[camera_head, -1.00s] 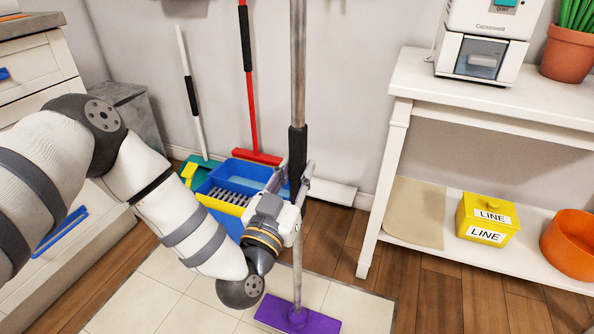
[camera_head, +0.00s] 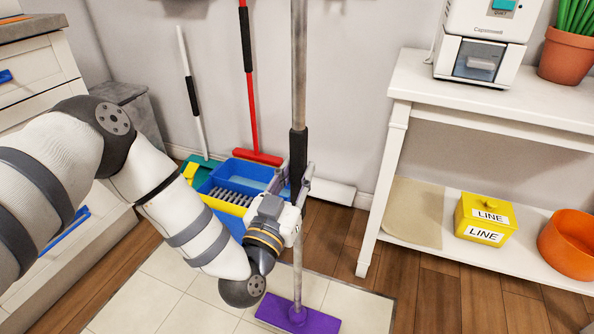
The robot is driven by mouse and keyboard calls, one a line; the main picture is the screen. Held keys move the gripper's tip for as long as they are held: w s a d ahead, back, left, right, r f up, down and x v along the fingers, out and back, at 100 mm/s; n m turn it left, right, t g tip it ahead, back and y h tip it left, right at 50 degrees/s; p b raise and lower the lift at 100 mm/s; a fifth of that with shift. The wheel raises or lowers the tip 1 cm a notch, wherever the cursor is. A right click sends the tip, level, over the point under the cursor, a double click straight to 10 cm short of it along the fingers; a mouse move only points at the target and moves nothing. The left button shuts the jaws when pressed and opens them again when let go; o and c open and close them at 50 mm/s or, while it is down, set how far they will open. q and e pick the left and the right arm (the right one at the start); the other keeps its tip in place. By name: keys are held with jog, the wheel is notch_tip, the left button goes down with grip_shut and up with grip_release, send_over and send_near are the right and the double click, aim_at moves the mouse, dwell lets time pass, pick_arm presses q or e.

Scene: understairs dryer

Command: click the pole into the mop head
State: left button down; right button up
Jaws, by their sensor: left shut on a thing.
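A grey metal pole (camera_head: 299,70) with a black grip stands upright in the middle of the head view. My left gripper (camera_head: 299,187) is shut on the pole around its black grip. The purple mop head (camera_head: 322,321) lies flat on the pale tiles at the bottom. The pole's lower end meets the round socket (camera_head: 297,313) on the mop head. I cannot tell whether it is seated there or just above it. My right gripper is not in view.
A blue and yellow mop bucket (camera_head: 248,175), a red broom (camera_head: 252,90) and a white-handled broom (camera_head: 192,95) stand by the wall behind. A white shelf (camera_head: 400,105) with a yellow box (camera_head: 485,219) and orange bowl (camera_head: 570,242) is at the right. Tiles lie clear around the mop head.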

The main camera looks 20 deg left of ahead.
pick_arm(q)
jog(key=shift+s+f, duration=0.1)
jog(key=shift+f, duration=0.3)
jog(key=c, duration=1.3)
grip_release()
jog(key=shift+r, duration=0.15)
jog(key=shift+o, duration=0.5)
jog(key=o, duration=0.7)
jog(key=shift+r, duration=0.1)
